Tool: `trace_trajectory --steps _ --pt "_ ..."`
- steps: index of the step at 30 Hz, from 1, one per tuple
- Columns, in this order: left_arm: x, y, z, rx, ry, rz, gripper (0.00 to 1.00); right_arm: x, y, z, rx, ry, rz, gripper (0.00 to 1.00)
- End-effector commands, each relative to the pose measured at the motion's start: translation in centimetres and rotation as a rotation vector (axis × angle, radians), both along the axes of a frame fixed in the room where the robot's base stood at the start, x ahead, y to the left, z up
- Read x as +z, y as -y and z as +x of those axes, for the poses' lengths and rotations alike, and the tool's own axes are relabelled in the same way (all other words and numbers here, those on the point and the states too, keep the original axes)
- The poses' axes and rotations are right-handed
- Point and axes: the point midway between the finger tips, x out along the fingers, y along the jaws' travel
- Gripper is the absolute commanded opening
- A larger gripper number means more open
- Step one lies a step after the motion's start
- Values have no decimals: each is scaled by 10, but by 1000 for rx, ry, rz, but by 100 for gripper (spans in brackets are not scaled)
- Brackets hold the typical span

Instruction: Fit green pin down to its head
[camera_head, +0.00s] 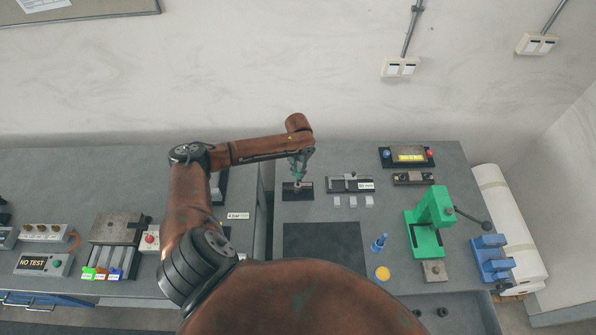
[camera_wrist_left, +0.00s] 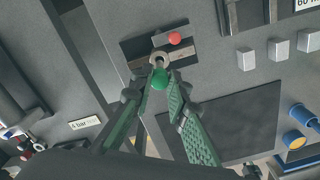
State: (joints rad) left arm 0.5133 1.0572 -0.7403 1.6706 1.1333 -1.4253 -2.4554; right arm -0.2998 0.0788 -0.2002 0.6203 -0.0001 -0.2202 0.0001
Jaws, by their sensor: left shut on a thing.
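The green pin (camera_wrist_left: 158,79) shows its round green head in the left wrist view, between the fingertips of my left gripper (camera_wrist_left: 154,92). The left gripper (camera_head: 298,179) is shut on it. Just beyond the head is a grey metal ring (camera_wrist_left: 159,60) at the edge of a dark fixture (camera_wrist_left: 131,47) with a metal bar. The pin's shank is hidden, so I cannot tell whether it is in the ring. A red ball-shaped head (camera_wrist_left: 174,38) sits on the fixture beside the ring. In the head view the fixture (camera_head: 305,194) lies under the gripper. My right gripper is not in view.
Right of the fixture are a caliper (camera_head: 345,184) and several small grey blocks (camera_head: 353,201). A dark mat (camera_head: 322,244) lies in front, bare. A blue object (camera_head: 379,243), a yellow disc (camera_head: 382,273) and a green press (camera_head: 427,238) stand further right.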

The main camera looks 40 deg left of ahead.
Motion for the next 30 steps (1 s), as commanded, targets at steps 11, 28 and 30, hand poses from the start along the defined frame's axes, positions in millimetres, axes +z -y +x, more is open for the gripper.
trace_trajectory --steps 11,28,30 --pt "0 0 0 0 1 0 0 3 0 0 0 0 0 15" --pt "1 0 1 0 1 -1 0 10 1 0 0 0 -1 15" --pt "1 0 1 0 1 -1 0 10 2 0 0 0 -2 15"
